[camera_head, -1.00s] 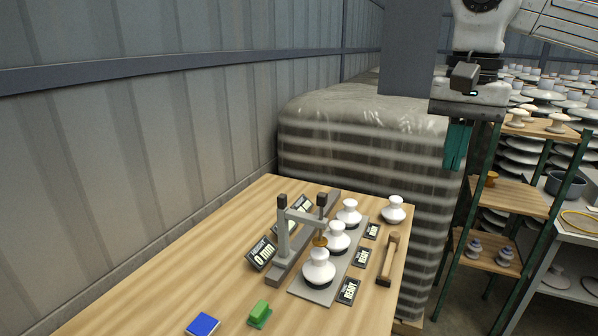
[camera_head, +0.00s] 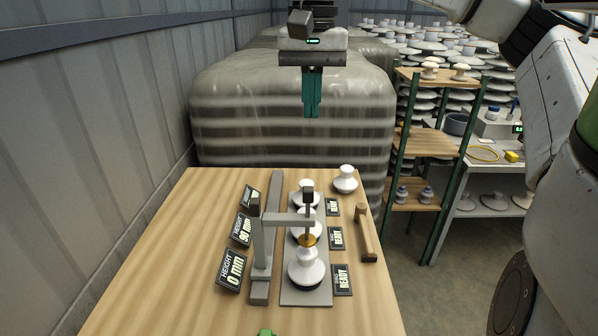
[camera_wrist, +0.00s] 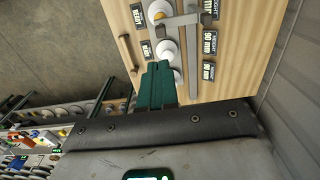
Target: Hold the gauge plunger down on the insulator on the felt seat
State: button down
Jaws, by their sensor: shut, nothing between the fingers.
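In the head view three white insulators stand in a row on a grey plate (camera_head: 319,296). The front insulator (camera_head: 306,270) rests on a dark round seat; whether it is felt I cannot tell. The gauge has a grey post, a side arm (camera_head: 287,219) and a dark-topped plunger (camera_head: 308,198) with a brass foot (camera_head: 307,240). The foot appears just above the front insulator; contact is unclear. The middle insulator (camera_head: 301,224) is partly hidden behind the plunger. My gripper (camera_head: 311,112) is shut and empty, high beyond the row. Its teal fingers (camera_wrist: 157,80) also show in the wrist view.
Height displays (camera_head: 230,271) stand left of the gauge, the front reading 0 mm and another 90 mm. A wooden handle-like bar (camera_head: 365,235) and a loose insulator (camera_head: 345,179) lie right. A shelf (camera_head: 430,145) stands beyond.

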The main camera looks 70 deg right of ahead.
aim_at(309, 189)
notch_tip(309, 189, down, 14)
jog(key=p, duration=0.3)
dwell(0.5)
